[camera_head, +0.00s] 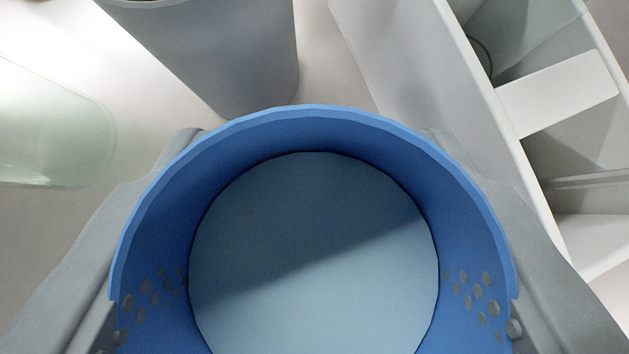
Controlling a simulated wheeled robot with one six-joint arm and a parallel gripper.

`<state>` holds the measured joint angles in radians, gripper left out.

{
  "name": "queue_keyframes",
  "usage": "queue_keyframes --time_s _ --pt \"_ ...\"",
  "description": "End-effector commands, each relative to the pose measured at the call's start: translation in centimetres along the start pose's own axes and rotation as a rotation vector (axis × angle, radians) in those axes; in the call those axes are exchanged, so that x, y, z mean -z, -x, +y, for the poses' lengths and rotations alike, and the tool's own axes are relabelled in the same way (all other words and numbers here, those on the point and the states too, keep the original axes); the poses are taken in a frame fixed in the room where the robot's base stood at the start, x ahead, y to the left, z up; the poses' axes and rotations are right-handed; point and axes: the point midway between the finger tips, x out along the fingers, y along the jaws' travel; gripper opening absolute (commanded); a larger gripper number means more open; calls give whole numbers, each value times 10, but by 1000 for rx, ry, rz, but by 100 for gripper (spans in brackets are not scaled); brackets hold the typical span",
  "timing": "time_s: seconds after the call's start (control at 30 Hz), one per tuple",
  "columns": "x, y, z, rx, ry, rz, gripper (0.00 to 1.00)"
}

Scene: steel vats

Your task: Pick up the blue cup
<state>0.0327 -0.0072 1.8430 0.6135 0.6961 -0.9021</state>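The blue cup (316,130) fills the lower middle of the view, seen from above into its open mouth. Its inside is empty, with a paler blue floor partly in shadow. My gripper (314,140) has one grey finger along each side of the cup. Both fingers press against the cup's walls, and small grey bumps of the finger pads show through the inner wall on both sides. The near part of the cup is cut off by the bottom edge. I cannot tell whether the cup's base touches the surface.
A grey cylindrical container (225,60) stands just beyond the cup. A translucent pale green vessel (50,130) is at the left. A white divided box (425,60) runs along the right. Pale surface shows between them.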

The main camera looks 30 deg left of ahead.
Motion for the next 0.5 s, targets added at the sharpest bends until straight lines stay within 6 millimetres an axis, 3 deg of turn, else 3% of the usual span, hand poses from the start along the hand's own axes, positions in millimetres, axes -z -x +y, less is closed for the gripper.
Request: queue_keyframes --time_s 0.5 --pt "31 31 0 -1 2 1 22"
